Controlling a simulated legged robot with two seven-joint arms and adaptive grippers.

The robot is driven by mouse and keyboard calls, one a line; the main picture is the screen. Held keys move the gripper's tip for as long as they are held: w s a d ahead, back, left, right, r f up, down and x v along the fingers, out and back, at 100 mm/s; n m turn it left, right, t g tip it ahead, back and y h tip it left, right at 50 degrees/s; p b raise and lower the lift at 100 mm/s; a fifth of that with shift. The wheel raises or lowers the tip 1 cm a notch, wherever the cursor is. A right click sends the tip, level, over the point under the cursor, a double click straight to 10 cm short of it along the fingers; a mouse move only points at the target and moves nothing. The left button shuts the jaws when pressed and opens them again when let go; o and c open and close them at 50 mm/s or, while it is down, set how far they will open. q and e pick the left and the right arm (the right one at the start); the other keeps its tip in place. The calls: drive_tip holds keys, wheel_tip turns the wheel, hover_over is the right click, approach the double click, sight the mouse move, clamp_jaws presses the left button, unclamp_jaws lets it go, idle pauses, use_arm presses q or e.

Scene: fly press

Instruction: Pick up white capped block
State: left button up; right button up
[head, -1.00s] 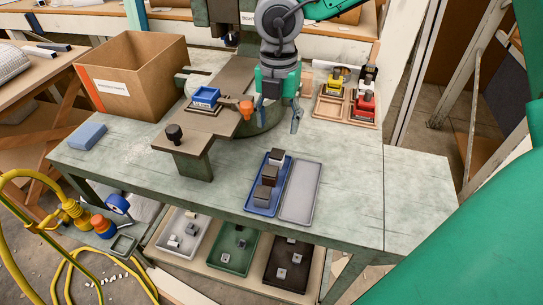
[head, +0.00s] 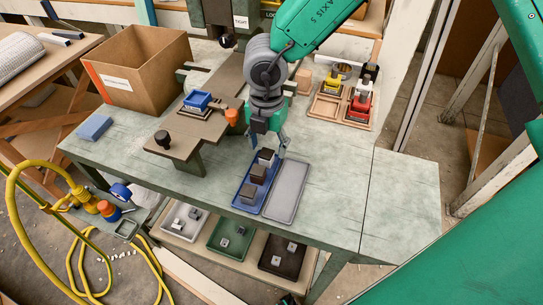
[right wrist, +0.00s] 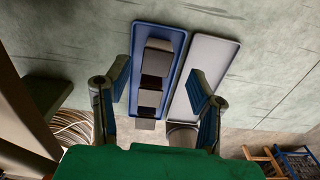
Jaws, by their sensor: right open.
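Several dark capped blocks stand in a row in the blue tray (head: 243,207) on the table. The farthest block (head: 266,156) shows a pale grey-white part, and the middle block (head: 259,174) and nearest block (head: 249,194) look dark brown and grey. I cannot tell for certain which is the white capped block. My right gripper (head: 268,141) is open and empty, just above and behind the farthest block. In the right wrist view its two fingers (right wrist: 159,76) stand apart, with the blue tray (right wrist: 141,40) and its blocks between and beyond them. My left gripper is not in view.
An empty grey tray (head: 286,190) lies right of the blue tray. Behind are a press with a blue fixture (head: 198,102) and a black knob (head: 162,138). A cardboard box (head: 140,75) and a wooden rack (head: 325,107) stand farther back. The table's right end is clear.

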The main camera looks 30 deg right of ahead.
sight(265, 158)
drive_tip(key=f, duration=0.1)
drive_tip(key=a+f, duration=0.1)
drive_tip(key=f, duration=0.2)
drive_tip(key=shift+a+b, duration=0.25)
drive_tip(key=shift+b, duration=0.05)
drive_tip(key=shift+d+f, duration=0.25)
drive_tip(key=shift+d, duration=0.35)
drive_tip(key=shift+c, duration=0.8)
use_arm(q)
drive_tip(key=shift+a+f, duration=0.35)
use_arm(e)
drive_tip(key=shift+a, duration=0.2)
drive_tip(key=c, duration=0.9)
drive_tip(key=shift+r, duration=0.1)
drive_tip(key=shift+r, duration=0.6)
use_arm(q)
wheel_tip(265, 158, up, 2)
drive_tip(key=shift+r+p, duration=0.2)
drive_tip(key=shift+p, duration=1.05)
use_arm(e)
wheel_tip(265, 158, up, 17)
drive_tip(key=shift+f, duration=0.15)
